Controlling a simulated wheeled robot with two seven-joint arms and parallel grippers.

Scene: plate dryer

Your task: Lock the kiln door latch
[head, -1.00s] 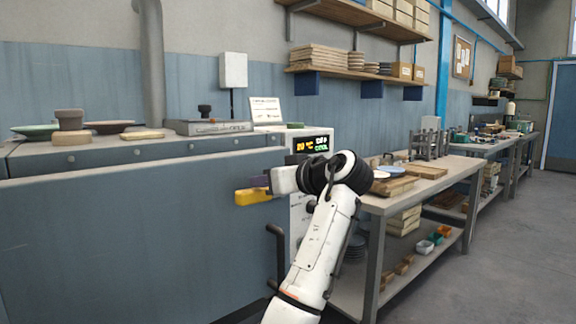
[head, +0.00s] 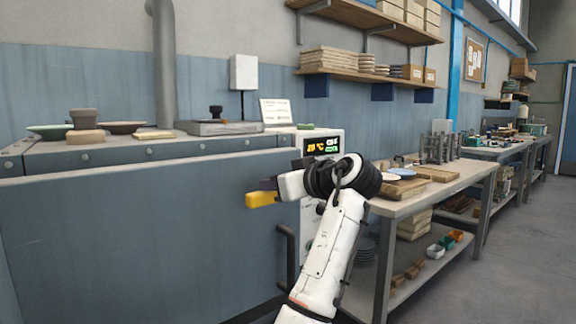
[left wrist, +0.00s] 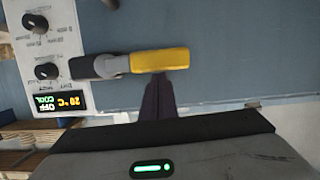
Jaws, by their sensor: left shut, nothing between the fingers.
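The kiln door latch has a yellow handle (head: 262,199) lying roughly horizontal at the right edge of the blue-grey kiln door (head: 130,235). In the left wrist view the yellow handle (left wrist: 160,61) joins a grey pivot (left wrist: 100,66) beside the control panel. My left gripper (head: 268,185) is shut and empty, right at the handle. In the left wrist view its dark fingertips (left wrist: 157,85) meet the handle's edge; I cannot tell whether they touch it. The gripper hides the pivot in the head view. My right gripper is not in view.
The kiln panel's display (head: 323,146) reads 20 °C and COOL. A dark vertical bar handle (head: 286,260) sits below the latch. A workbench (head: 420,203) with boards and plates stands close at the right. Open floor lies at the far right.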

